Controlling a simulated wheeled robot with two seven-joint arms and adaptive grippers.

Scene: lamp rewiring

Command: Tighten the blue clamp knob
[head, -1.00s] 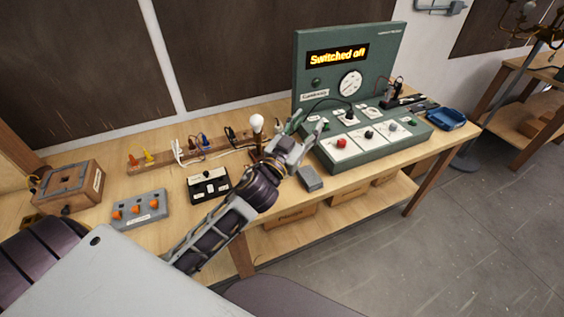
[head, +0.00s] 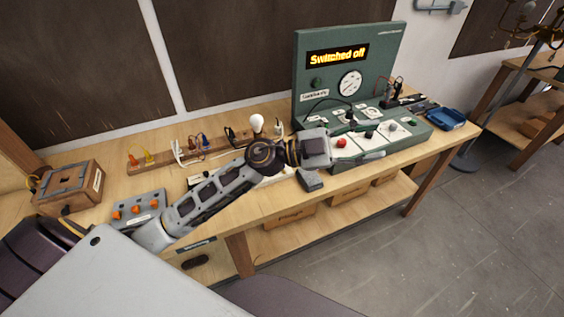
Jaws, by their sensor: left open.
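No blue clamp knob can be made out clearly in the head view; it may be hidden or too small to tell. My left gripper (head: 365,138) is open and empty. It reaches right over the front left of the green test panel (head: 347,45), its fingers spread around the area of the red knob (head: 341,143). I cannot tell whether it touches the panel. A white bulb (head: 257,122) stands upright behind my left arm, and what is under it is mostly hidden. My right gripper is not in view.
The panel display reads "Switched off". A blue tray (head: 446,119) lies at the bench's right end. A grey block (head: 311,180) lies near the front edge. A box with orange knobs (head: 138,207) and a wooden box (head: 69,188) stand at left. A tool rack (head: 180,157) is behind.

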